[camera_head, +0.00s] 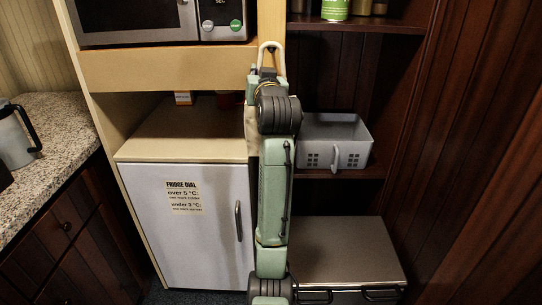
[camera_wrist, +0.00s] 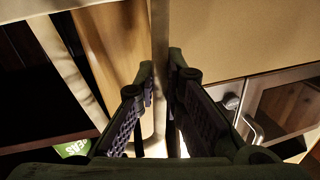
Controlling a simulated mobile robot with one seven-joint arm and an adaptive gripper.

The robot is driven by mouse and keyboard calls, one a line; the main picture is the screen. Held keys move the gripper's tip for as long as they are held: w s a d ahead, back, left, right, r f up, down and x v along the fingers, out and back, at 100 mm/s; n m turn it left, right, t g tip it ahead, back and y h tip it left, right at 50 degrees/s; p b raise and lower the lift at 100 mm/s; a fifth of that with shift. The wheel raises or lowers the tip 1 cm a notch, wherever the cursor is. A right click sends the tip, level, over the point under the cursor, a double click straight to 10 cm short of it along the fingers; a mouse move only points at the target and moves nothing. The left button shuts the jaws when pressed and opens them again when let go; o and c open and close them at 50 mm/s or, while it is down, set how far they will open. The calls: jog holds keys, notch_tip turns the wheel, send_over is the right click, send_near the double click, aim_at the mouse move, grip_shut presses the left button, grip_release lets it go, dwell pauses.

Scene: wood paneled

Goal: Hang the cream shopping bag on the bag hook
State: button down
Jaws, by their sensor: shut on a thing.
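My gripper (camera_wrist: 160,78) is shut on a cream strap (camera_wrist: 160,35), a handle of the cream shopping bag, which runs up between the fingers in the wrist view. A second cream strap (camera_wrist: 65,72) slants down at the left of that view. In the head view, a cream handle loop (camera_head: 268,47) rises above my gripper (camera_head: 267,68) in front of the wooden upright. A narrow edge of the cream shopping bag (camera_head: 250,130) shows beside my arm. My arm hides most of the bag. I cannot make out the bag hook in either view.
A microwave (camera_head: 160,22) stands on a shelf at upper left, above a white fridge (camera_head: 190,225). A grey basket (camera_head: 335,142) sits on the right shelf. A green can (camera_head: 335,9) stands higher up. A counter (camera_head: 75,125) with a kettle (camera_head: 14,138) is at left.

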jog(key=shift+f, duration=0.1)
jog(key=c, duration=1.6)
grip_release()
